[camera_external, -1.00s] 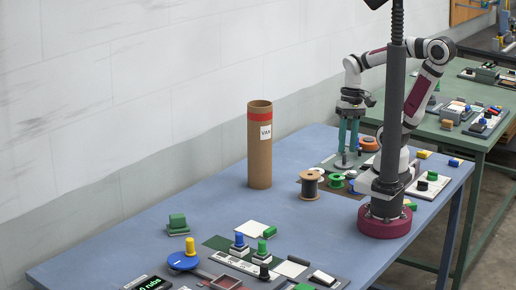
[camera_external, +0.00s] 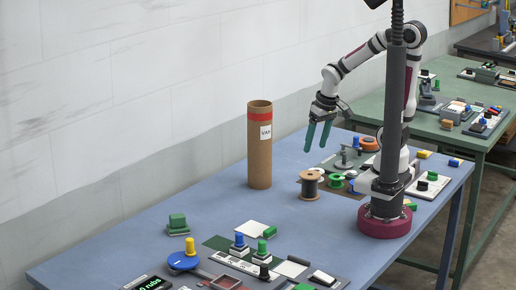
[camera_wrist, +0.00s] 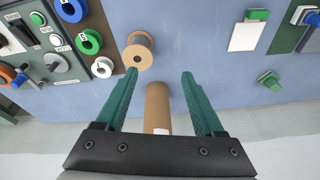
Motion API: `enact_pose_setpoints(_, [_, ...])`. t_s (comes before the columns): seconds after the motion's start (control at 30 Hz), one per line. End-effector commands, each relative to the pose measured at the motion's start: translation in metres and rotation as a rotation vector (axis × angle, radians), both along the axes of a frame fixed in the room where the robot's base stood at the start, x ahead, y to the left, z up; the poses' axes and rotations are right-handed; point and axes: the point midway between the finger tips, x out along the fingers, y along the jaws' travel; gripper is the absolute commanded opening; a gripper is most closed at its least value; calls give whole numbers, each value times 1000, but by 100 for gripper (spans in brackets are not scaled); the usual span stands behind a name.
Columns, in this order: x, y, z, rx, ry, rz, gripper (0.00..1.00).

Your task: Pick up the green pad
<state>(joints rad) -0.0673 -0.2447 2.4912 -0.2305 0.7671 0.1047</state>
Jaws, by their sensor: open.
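My gripper (camera_external: 316,147) is open and empty, raised above the table behind and right of the cardboard tube. In the wrist view its two green fingers (camera_wrist: 160,75) are spread apart. A stepped green block (camera_external: 177,223) sits alone on the left of the table; it also shows at the right of the wrist view (camera_wrist: 270,80). A smaller green piece (camera_external: 270,232) sits at the edge of a white sheet (camera_external: 250,229), also visible in the wrist view (camera_wrist: 258,15). I cannot tell for certain which is the green pad. My gripper is well away from both.
The table left of the tube is clear.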

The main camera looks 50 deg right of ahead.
Motion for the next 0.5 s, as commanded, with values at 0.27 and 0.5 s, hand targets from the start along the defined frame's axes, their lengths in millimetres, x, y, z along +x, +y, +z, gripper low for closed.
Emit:
enact_pose_setpoints(0.27, [173,128,-75,21,-595,674,70])
enact_pose_setpoints(0.5, [155,238,-107,281,-903,1010,70])
